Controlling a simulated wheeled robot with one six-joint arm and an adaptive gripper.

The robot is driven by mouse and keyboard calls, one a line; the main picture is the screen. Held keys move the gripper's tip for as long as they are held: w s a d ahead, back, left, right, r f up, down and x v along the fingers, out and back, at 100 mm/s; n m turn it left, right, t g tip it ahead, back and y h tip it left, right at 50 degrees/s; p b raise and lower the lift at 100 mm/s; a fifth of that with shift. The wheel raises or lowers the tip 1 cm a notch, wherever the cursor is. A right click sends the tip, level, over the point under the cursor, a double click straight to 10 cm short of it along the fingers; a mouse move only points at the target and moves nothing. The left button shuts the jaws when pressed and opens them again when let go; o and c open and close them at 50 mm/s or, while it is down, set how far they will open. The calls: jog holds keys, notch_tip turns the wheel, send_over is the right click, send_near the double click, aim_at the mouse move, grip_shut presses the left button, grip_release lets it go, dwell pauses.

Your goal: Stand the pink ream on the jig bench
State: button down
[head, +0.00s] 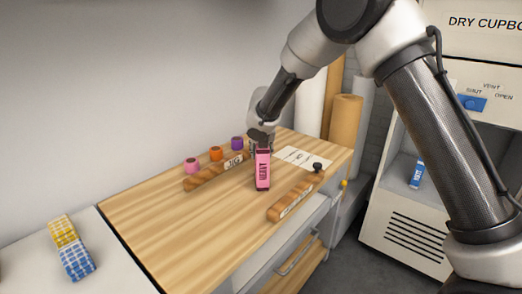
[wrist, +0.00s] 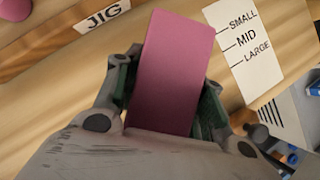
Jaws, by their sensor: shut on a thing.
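The pink ream (head: 262,170) is a narrow upright block with a dark label in the head view. My gripper (head: 261,140) is shut on its upper part from above. In the wrist view the pink ream (wrist: 172,75) fills the space between the two green-padded fingers (wrist: 165,100). The jig bench (head: 150,215) has a wooden top, and the ream is over it between two wooden bars. Whether the ream's bottom touches the bench top cannot be told.
A bar marked JIG (head: 215,171) lies behind the ream, and another bar (head: 296,196) with a dark knob lies in front. Pink (head: 191,166), orange (head: 215,153) and purple (head: 237,143) rolls stand at the back. A size card (head: 303,158) lies right. Bare wood is at left.

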jog(key=c, duration=0.9)
grip_release()
